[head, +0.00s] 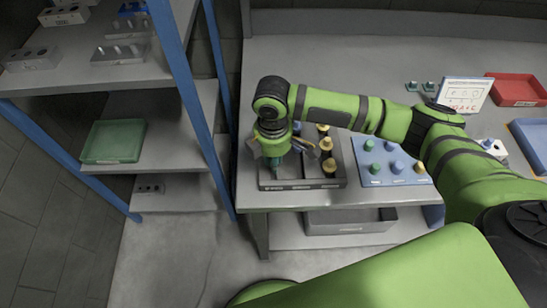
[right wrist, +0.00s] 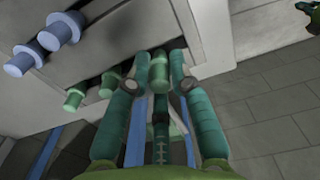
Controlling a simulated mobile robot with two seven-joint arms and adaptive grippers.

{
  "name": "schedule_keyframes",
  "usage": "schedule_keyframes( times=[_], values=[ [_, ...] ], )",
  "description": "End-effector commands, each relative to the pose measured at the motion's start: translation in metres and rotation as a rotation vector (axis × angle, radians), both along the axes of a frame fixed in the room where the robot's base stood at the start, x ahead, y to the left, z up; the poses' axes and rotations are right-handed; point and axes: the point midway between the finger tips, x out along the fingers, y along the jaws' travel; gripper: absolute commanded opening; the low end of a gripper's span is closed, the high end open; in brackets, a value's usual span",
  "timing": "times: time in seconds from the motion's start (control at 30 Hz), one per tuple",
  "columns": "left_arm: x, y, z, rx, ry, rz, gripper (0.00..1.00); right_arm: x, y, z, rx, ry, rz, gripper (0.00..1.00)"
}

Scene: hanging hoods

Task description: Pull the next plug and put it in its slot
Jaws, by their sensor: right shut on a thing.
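My right gripper (head: 273,161) points down over the left part of a dark tray (head: 318,184) on the bench. In the right wrist view it is shut on a green plug (right wrist: 158,72). Whether that plug's lower end sits in a slot or hangs above it cannot be told. Other green plugs (right wrist: 108,82) and blue plugs (right wrist: 62,30) stand beside it. Brass plugs (head: 328,166) stand in the tray's right column. A blue board (head: 382,180) right of the tray carries green plugs (head: 375,168), blue plugs (head: 397,167) and a brass plug (head: 419,167).
A white card (head: 464,93), a red bin (head: 516,89) and a blue bin (head: 532,141) stand farther right. A rack with blue posts (head: 180,70) holds metal blocks (head: 120,53) and a green tray (head: 113,141) at left. A grey bin (head: 350,220) sits below the bench.

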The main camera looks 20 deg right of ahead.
Motion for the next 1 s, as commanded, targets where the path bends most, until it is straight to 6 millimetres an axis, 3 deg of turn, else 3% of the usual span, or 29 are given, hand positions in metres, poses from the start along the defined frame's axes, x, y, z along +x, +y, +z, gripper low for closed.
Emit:
schedule_keyframes(
  times=[1.0],
  values=[
    [0.0, 0.0, -0.005, 0.0, -0.001, 0.002, 0.0, 0.0, 0.0, -0.016, 0.0, 0.001, 0.0, 0.08]
  ],
)
